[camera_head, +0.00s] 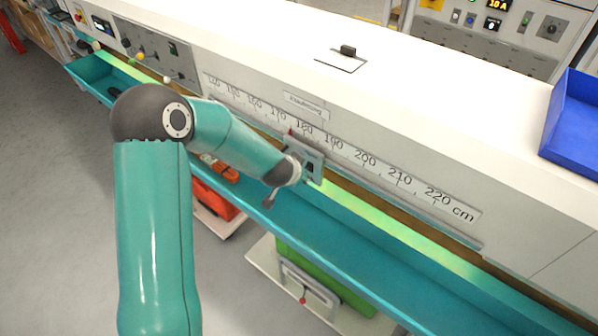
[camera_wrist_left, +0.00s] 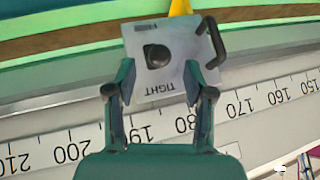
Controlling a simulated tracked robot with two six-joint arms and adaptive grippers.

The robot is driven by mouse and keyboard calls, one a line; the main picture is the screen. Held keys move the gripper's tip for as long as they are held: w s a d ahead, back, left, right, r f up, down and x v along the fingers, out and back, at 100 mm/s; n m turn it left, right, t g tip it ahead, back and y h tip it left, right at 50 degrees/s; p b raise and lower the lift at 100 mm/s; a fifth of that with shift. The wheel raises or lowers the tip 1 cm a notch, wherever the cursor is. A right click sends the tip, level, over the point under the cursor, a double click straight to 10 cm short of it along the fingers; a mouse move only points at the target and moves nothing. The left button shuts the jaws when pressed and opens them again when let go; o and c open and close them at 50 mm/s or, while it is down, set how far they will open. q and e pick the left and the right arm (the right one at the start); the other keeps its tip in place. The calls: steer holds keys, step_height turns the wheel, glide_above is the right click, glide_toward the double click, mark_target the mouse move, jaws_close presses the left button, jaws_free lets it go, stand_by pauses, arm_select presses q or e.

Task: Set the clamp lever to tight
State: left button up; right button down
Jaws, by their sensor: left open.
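A grey metal clamp plate (camera_wrist_left: 183,72) sits on the measuring rail in the left wrist view, with the word TIGHT upside down near its lower edge. A black knob-like lever (camera_wrist_left: 157,55) stands on the plate; its exact setting is hard to tell. A black bent handle (camera_wrist_left: 211,42) is at the plate's right side. My left gripper (camera_wrist_left: 160,72) is open, one finger on either side of the plate's lower part, with nothing held; contact is unclear. In the head view the plate (camera_head: 316,165) is near 180 on the scale, partly hidden by my left arm. My right gripper is not in view.
The printed scale (camera_head: 400,178) runs along the white bench front, above a long teal trough (camera_head: 330,235). A blue bin (camera_head: 575,130) stands on the bench at right. A switch panel (camera_head: 150,50) is at left. Green and orange-red containers are below the trough.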

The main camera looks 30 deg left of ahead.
arm_select(q)
steer(key=v, duration=0.7)
steer(key=shift+f, duration=0.15)
